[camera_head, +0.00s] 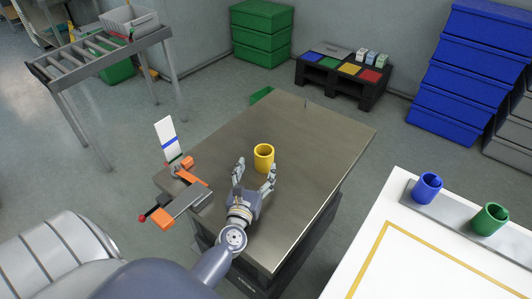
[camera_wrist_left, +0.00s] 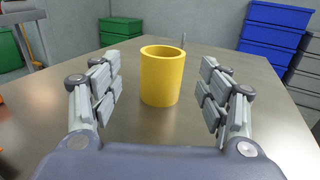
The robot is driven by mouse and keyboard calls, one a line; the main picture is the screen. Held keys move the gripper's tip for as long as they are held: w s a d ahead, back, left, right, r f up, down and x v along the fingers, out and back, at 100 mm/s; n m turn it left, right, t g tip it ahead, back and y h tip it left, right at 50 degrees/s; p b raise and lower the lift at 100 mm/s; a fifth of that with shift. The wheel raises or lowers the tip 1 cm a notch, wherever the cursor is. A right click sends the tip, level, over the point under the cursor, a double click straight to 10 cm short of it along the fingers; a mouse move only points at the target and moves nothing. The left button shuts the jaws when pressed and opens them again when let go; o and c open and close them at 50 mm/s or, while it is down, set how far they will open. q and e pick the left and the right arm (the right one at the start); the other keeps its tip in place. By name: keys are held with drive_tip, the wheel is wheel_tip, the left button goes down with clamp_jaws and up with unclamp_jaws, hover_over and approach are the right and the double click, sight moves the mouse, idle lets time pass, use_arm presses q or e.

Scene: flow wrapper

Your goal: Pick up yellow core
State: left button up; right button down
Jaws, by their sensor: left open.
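The yellow core (camera_head: 264,158) is a hollow cylinder standing upright on the metal table (camera_head: 309,128). My left gripper (camera_head: 256,170) is open, with its fingers pointing at the core from the near side. In the left wrist view the core (camera_wrist_left: 162,76) stands centred between and just beyond the two spread fingers (camera_wrist_left: 161,88), with a clear gap on each side. Nothing is held. My right gripper does not show in either view.
An orange clamp-like fixture (camera_head: 184,190) with a white, blue-striped strip (camera_head: 167,139) sits at the table's left edge. A blue core (camera_head: 427,187) and a green core (camera_head: 490,219) stand on a white table at right. The metal table around the yellow core is clear.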

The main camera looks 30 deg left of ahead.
sight(266, 147)
use_arm(q)
drive_tip(key=x, duration=0.3)
drive_tip(key=shift+w+r, duration=0.1)
drive_tip(key=shift+w, duration=0.25)
drive_tip(key=x, duration=0.4)
drive_tip(key=shift+w+f+p, duration=0.3)
drive_tip(key=shift+w+f, duration=0.1)
drive_tip(key=shift+w+a, duration=0.1)
drive_tip(key=shift+w, duration=0.05)
drive_tip(key=shift+c, duration=1.2)
drive_tip(key=c, duration=0.9)
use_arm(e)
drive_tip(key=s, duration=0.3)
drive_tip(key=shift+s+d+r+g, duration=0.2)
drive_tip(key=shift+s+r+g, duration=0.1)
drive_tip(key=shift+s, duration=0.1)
